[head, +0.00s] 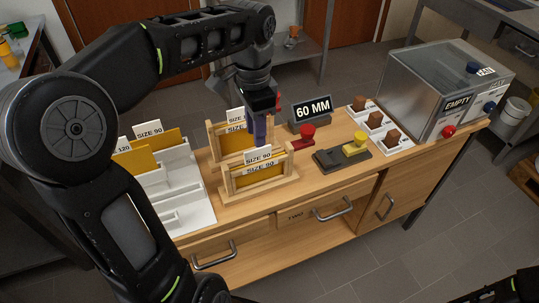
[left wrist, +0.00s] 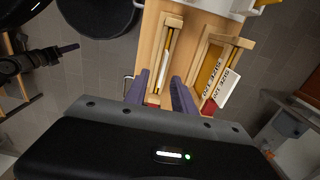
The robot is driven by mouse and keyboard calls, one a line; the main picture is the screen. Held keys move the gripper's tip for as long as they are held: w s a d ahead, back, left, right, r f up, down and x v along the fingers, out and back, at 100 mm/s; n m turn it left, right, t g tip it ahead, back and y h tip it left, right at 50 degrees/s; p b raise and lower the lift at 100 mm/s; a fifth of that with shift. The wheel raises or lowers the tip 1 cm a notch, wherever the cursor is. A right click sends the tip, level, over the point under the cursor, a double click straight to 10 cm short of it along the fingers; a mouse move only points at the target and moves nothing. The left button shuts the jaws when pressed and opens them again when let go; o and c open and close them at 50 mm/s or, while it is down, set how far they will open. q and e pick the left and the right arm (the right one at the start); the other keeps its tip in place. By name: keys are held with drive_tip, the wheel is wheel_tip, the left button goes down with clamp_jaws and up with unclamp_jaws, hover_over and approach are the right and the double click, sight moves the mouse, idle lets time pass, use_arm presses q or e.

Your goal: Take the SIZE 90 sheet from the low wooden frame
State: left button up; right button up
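The low wooden frame (head: 262,187) stands at the table's front, holding upright ochre sheets with two white SIZE 90 tags (head: 258,155). A taller wooden frame (head: 213,142) stands behind it; its tags, partly hidden in the head view, seem to read SIZE 120 in the left wrist view (left wrist: 222,88). My left gripper (head: 260,132) points down over the frames. In the left wrist view its two purple fingers (left wrist: 163,92) are apart and empty, with the low frame (left wrist: 172,20) beyond and between them. My right gripper (left wrist: 68,48) shows small at the left; its opening is unclear.
A white rack (head: 185,215) with tagged ochre sheets stands left. To the right are a 60 MM sign (head: 312,111), a red-knobbed piece (head: 307,133), a dark block with a yellow part (head: 345,157), small white trays (head: 377,122) and a grey EMPTY box (head: 425,85).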

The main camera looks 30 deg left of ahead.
sight(258, 150)
use_arm(q)
drive_tip(key=shift+w+r, duration=0.2)
drive_tip(key=shift+w, duration=0.25)
drive_tip(key=shift+s+f, duration=0.2)
drive_tip(key=shift+f, duration=1.1)
wheel_tip(258, 150, down, 5)
drive_tip(key=shift+w+a+f+p, duration=0.1)
drive_tip(key=shift+p, duration=0.7)
drive_tip(key=shift+c, duration=0.3)
clamp_jaws()
